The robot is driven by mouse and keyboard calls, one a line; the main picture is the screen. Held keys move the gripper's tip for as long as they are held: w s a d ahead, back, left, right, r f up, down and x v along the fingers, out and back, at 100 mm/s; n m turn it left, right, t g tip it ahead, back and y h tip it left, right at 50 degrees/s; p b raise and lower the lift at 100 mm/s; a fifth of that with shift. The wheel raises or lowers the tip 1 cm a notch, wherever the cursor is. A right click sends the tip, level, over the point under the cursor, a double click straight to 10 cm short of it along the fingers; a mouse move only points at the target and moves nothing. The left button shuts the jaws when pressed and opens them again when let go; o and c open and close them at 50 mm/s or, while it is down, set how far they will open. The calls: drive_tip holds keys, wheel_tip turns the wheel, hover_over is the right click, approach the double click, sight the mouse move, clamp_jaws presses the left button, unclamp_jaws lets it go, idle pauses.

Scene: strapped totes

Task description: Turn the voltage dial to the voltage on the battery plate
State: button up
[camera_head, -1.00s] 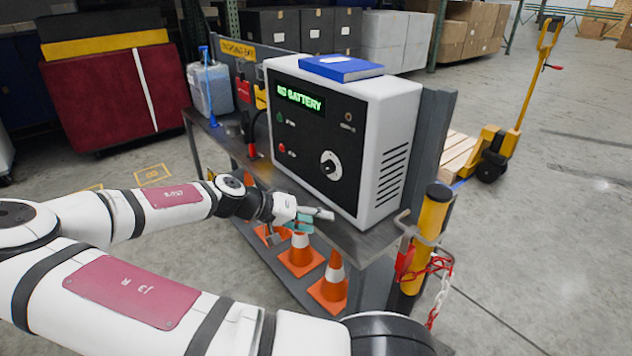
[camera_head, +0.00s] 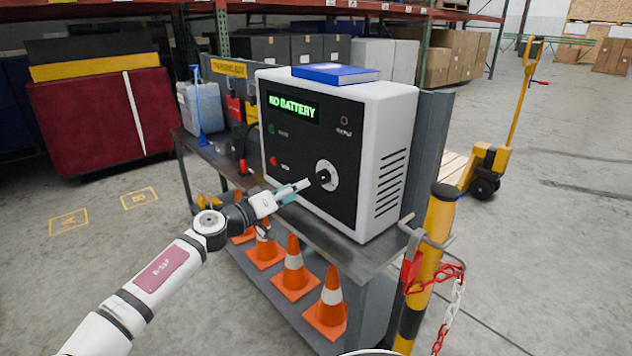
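The voltage dial (camera_head: 327,175) is a round white-rimmed knob with a dark centre on the black front panel of the charger (camera_head: 403,111). The charger's green display (camera_head: 293,107) reads "NO BATTERY". My gripper (camera_head: 306,184) is just left of the dial, its fingertips pointing at it. The tips look close to the dial, but I cannot tell whether they touch it. The fingers are small and seen side-on, so their opening is unclear. The dial's marks are too small to read. I see no battery plate.
The charger stands on a grey metal bench (camera_head: 365,257) with several orange cones (camera_head: 294,270) below. A blue book (camera_head: 335,74) lies on the charger. A yellow bollard (camera_head: 431,245) with a red and white chain stands at the front right. A clear jug (camera_head: 200,106) stands at the left end.

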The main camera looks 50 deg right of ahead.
sight(320, 177)
drive_tip(key=d, duration=0.3)
drive_tip(key=s+d, duration=0.1)
drive_tip(key=d, duration=0.4)
drive_tip(key=shift+s+d+b, duration=0.15)
drive_tip(key=shift+d+b, duration=0.15)
drive_tip(key=shift+b, duration=0.05)
drive_tip(key=shift+c, duration=0.6)
drive_tip(key=c, duration=1)
